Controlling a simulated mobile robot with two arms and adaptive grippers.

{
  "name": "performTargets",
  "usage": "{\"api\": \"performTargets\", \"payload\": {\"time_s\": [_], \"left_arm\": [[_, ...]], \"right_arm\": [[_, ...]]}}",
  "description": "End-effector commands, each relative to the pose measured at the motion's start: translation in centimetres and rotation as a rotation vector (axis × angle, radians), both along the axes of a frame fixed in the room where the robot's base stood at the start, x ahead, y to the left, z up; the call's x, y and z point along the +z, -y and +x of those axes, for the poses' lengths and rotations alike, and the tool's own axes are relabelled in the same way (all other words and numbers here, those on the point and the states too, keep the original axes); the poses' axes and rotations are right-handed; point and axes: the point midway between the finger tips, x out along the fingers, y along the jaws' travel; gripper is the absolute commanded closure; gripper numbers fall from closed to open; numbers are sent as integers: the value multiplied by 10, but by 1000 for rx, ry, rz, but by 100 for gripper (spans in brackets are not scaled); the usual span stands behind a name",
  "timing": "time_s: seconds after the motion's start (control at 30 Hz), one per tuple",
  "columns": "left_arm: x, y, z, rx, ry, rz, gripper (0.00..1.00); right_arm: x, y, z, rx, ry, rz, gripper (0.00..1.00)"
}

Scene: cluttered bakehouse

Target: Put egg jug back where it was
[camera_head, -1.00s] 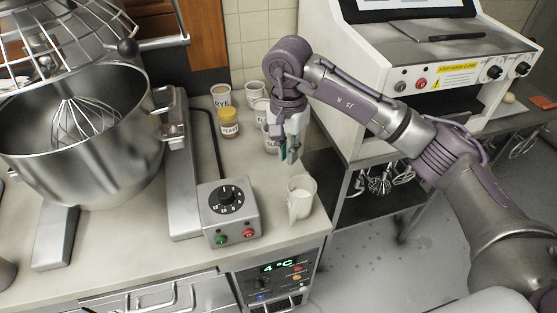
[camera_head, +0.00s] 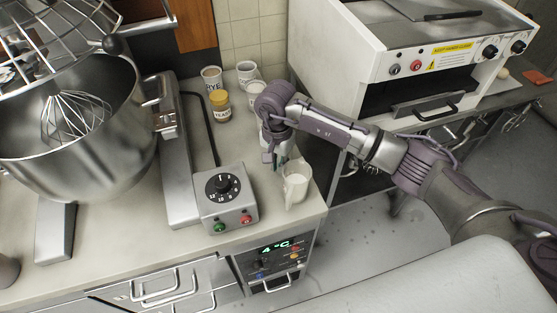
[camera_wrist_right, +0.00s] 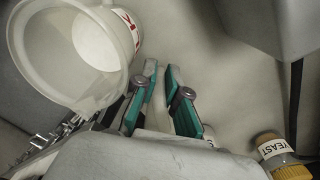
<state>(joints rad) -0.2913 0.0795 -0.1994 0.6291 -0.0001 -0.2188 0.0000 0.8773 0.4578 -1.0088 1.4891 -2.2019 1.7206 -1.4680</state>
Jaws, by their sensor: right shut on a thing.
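My right gripper (camera_head: 277,158) is low over the counter, just behind a white jug (camera_head: 296,185). It is shut on a pale thing, mostly hidden by the gripper; I cannot tell whether this is the egg jug. In the right wrist view its teal-padded fingers (camera_wrist_right: 161,75) show, with a pale bit low between them. The white jug also shows there at upper left (camera_wrist_right: 122,28), with whitish contents and a red letter K on its side. It stands upright, apart from the fingertips. I can read no egg label. My left gripper is not in view.
A yeast jar (camera_head: 221,107), a rye pot (camera_head: 211,78) and white cups (camera_head: 246,70) stand behind, near the tiled wall. The mixer bowl (camera_head: 75,130) and its dial box (camera_head: 240,203) are to the left. A white machine (camera_head: 360,45) stands at the right, beyond the counter's edge.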

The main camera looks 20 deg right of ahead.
Motion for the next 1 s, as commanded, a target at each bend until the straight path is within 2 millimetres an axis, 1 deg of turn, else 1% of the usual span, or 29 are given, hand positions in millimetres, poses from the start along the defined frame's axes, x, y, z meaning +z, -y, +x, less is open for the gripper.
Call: {"api": "performTargets", "payload": {"time_s": [0.03, 0.13, 0.3, 0.33, 0.4, 0.7, 0.77, 0.87, 1.0], "left_arm": [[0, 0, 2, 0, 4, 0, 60], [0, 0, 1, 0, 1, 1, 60], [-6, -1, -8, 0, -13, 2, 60], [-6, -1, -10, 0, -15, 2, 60], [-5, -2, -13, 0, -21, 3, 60], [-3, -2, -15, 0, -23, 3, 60], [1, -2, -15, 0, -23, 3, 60], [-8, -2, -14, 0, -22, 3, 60], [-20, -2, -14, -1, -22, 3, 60]], "right_arm": [[0, 0, 1, 0, 2, 1, 100], [0, 0, 1, 0, 2, 1, 100], [-4, 0, 1, 0, 1, 0, 100], [-3, 0, 1, 0, 1, 0, 87], [-2, 0, 0, 0, 1, 0, 78], [-1, 0, 0, 0, 1, 1, 78], [3, 0, 0, 0, 1, 1, 78], [11, 0, 2, 1, 4, 0, 78], [38, 0, 3, 1, 6, 0, 78]]}}
